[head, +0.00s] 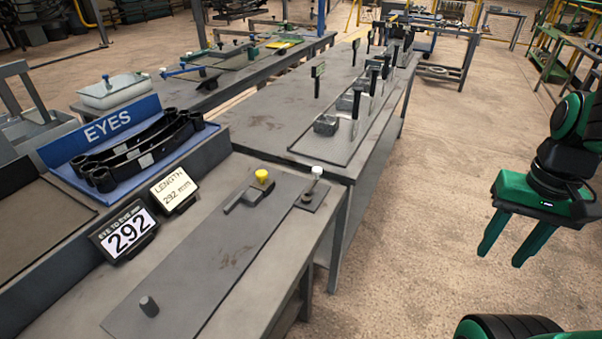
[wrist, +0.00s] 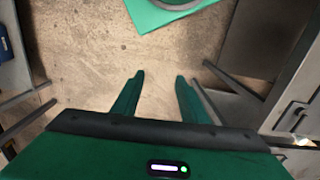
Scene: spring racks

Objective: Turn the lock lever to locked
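On the near bench, a dark plate (head: 215,250) carries a lever with a yellow knob (head: 261,176) on a dark clamp-like block (head: 243,199). Right of it, a thin upright with a white knob (head: 317,170) stands on a small square plate (head: 312,196). I cannot tell which of the two is the lock lever. My green gripper (head: 500,258) hangs over the floor to the right, well apart from the bench. Its fingers are apart and empty, also in the wrist view (wrist: 159,76).
Signs reading 292 (head: 126,231) and LENGTH 292 mm (head: 173,189) stand at the bench's left. Behind them, a blue EYES tray (head: 95,135) holds dark bars with eyes (head: 140,150). A long bench (head: 255,110) with several upright posts extends behind. Floor between gripper and bench is clear.

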